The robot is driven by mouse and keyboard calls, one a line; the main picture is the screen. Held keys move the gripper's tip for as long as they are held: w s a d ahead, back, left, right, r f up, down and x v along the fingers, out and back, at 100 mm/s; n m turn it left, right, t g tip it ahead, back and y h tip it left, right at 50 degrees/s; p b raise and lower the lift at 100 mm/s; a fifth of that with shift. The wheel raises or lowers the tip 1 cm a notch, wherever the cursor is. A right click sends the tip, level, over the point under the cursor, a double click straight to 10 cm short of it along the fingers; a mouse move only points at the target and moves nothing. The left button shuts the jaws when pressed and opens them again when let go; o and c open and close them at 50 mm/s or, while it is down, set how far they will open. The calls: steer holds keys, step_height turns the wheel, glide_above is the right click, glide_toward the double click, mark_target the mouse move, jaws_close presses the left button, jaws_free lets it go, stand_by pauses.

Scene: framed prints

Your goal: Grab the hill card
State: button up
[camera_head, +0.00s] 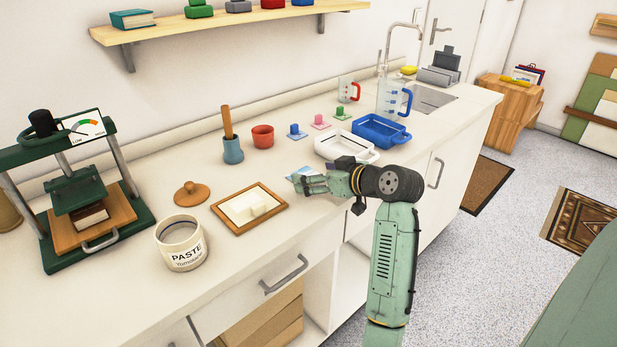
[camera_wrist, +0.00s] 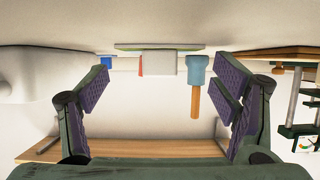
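A small card with a blue and pale print (camera_head: 301,173) lies on the counter by the fingertips of my gripper (camera_head: 314,183); its picture is partly hidden and too small to read. In the wrist view, which is upside down, a thin flat piece with a green edge (camera_wrist: 160,47) shows edge-on, centred beyond my gripper (camera_wrist: 165,90); it appears to be the card. A pale block shape (camera_wrist: 162,66) shows at it. The fingers are spread wide with nothing between them.
A white tray (camera_head: 362,153) stands close behind my gripper, with a blue tray (camera_head: 398,135) beyond. A wood-framed board (camera_head: 226,217) with a pale block, a paste jar (camera_head: 181,248) and a press (camera_head: 62,232) are left. A blue pot with a wooden handle (camera_head: 232,150) stands behind.

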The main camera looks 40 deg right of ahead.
steer(key=c, duration=1.2)
steer(key=shift+r, duration=0.1)
steer(key=shift+c, duration=0.2)
